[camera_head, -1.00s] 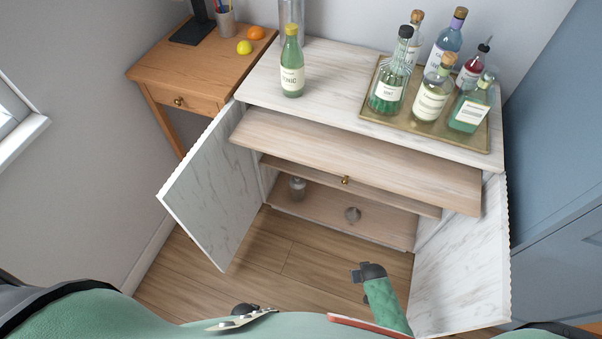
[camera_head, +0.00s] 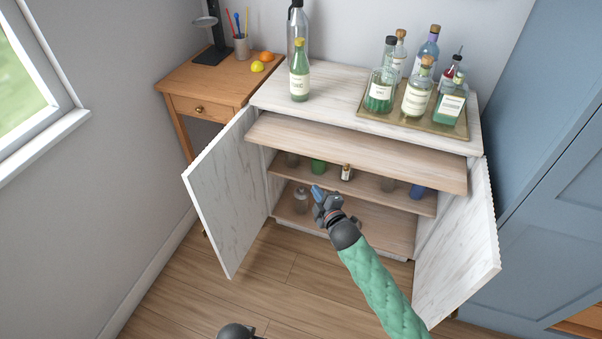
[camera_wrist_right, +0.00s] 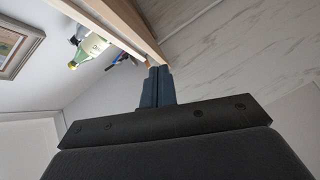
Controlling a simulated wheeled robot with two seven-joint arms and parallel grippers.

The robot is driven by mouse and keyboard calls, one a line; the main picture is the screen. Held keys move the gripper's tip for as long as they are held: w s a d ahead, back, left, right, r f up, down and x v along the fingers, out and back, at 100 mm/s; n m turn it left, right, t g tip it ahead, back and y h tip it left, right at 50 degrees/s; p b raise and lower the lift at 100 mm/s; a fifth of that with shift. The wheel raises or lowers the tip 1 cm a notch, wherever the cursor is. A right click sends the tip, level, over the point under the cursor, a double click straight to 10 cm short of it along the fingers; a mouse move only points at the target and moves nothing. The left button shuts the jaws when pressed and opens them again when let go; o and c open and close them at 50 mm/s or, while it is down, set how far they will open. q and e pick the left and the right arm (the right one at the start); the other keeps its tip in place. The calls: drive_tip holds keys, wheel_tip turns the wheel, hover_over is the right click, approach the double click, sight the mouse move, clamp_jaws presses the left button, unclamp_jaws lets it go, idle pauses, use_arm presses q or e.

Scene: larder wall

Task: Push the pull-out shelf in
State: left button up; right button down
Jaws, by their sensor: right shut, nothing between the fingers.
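The pull-out shelf (camera_head: 390,157) is a pale wooden board under the marble top of the cabinet. My right gripper (camera_head: 316,190) is shut and empty, in front of the cabinet and a little below and left of the knob in the head view. In the right wrist view the shut fingers (camera_wrist_right: 157,72) point up toward a wooden edge (camera_wrist_right: 138,28); whether they touch it I cannot tell.
Both marble doors (camera_head: 222,190) (camera_head: 458,240) stand open either side. Bottles and a brass tray (camera_head: 450,130) stand on the marble top (camera_head: 335,90). Small items sit on the inner shelves. A wooden side table (camera_head: 205,88) is at left; the floor (camera_head: 290,275) in front is clear.

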drive_tip(key=r+n, duration=0.2)
drive_tip(key=n+y+p, duration=0.1)
drive_tip(key=n+p, duration=0.2)
approach(301, 153)
drive_tip(key=a, duration=0.4)
drive_tip(key=shift+t, duration=0.4)
drive_tip(key=w, duration=0.1)
drive_tip(key=w+p, duration=0.2)
drive_tip(key=w, duration=0.1)
drive_tip(key=shift+w+d+f, duration=0.1)
drive_tip(key=shift+d+f, duration=0.05)
drive_tip(key=shift+d, duration=0.25)
drive_tip(key=shift+w+d+f, duration=0.1)
drive_tip(key=shift+w+d, duration=0.05)
drive_tip(key=shift+w, duration=0.3)
use_arm(q)
drive_tip(key=s+a+f, duration=0.1)
drive_tip(key=s+f, duration=0.1)
drive_tip(key=f, duration=0.6)
drive_tip(key=s+a+f, duration=0.2)
drive_tip(key=s+f, duration=0.1)
drive_tip(key=f, duration=0.5)
drive_tip(key=shift+s+a, duration=0.15)
drive_tip(key=shift+f, duration=0.1)
